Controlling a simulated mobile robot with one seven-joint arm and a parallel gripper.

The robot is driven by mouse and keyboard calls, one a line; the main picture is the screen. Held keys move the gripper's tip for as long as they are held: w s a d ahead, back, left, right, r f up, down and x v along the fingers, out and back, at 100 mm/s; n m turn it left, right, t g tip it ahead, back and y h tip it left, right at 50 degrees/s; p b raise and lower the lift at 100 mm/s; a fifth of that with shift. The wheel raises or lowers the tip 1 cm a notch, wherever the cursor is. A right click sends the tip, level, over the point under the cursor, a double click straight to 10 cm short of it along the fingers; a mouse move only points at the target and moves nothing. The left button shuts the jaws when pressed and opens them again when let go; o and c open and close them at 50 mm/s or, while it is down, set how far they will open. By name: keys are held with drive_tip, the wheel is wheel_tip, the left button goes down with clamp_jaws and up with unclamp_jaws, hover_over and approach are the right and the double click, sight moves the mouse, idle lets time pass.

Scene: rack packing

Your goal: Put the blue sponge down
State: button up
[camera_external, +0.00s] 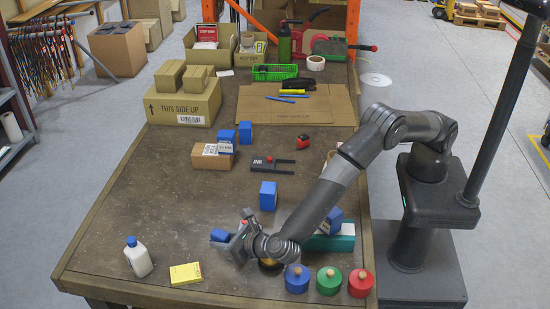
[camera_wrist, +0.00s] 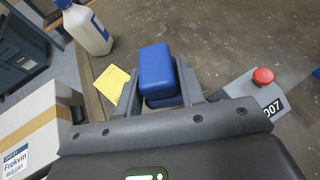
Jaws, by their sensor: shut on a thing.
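The blue sponge (camera_wrist: 156,68) is between the two fingers of my gripper (camera_wrist: 160,92) in the wrist view. More blue shows just below it; I cannot tell whether that is the same block or another. In the external view the blue sponge (camera_external: 219,235) sticks out to the left of my gripper (camera_external: 233,242), low over the front part of the table (camera_external: 150,215). My gripper is shut on it. I cannot tell whether the sponge touches the table.
A white bottle (camera_external: 138,257) and a yellow pad (camera_external: 186,273) are at front left. A grey device with a red button (camera_wrist: 262,76) is beside the gripper. Blue, green and red round pieces (camera_external: 328,281) sit at front right. A blue block (camera_external: 268,195) stands behind. Table left of the sponge is clear.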

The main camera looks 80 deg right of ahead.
hover_over(224, 276)
wheel_tip(224, 276, down, 3)
drive_tip(key=shift+d+f, duration=0.1)
drive_tip(key=shift+f, duration=2)
drive_tip(key=shift+f, duration=0.1)
drive_tip(key=o, duration=1)
drive_tip(key=shift+c, duration=0.2)
